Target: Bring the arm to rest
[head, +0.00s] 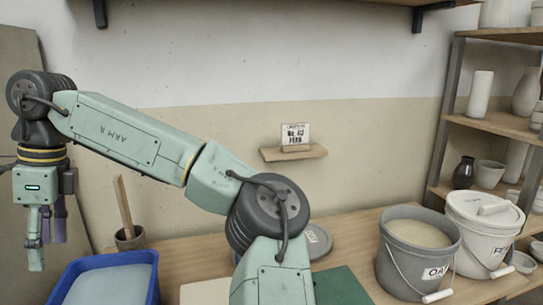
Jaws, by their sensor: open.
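My arm reaches up from the bottom middle of the head view and bends over to the left. My gripper (47,252) hangs at the far left, pointing down. It is open, with pale green and purplish parts showing at its fingers, and I see nothing held between them. It is in the air to the left of the blue tub (66,270), and appears clear of it. My arm hides part of the table (190,262) and of the grey lid behind it.
A grey bucket (395,262) of pale glaze and a white lidded bucket (472,240) stand at the right. A pot with a wooden stick (128,237) stands behind the tub. A small wall shelf (293,155) holds a card. Shelves with pottery (505,125) are at right.

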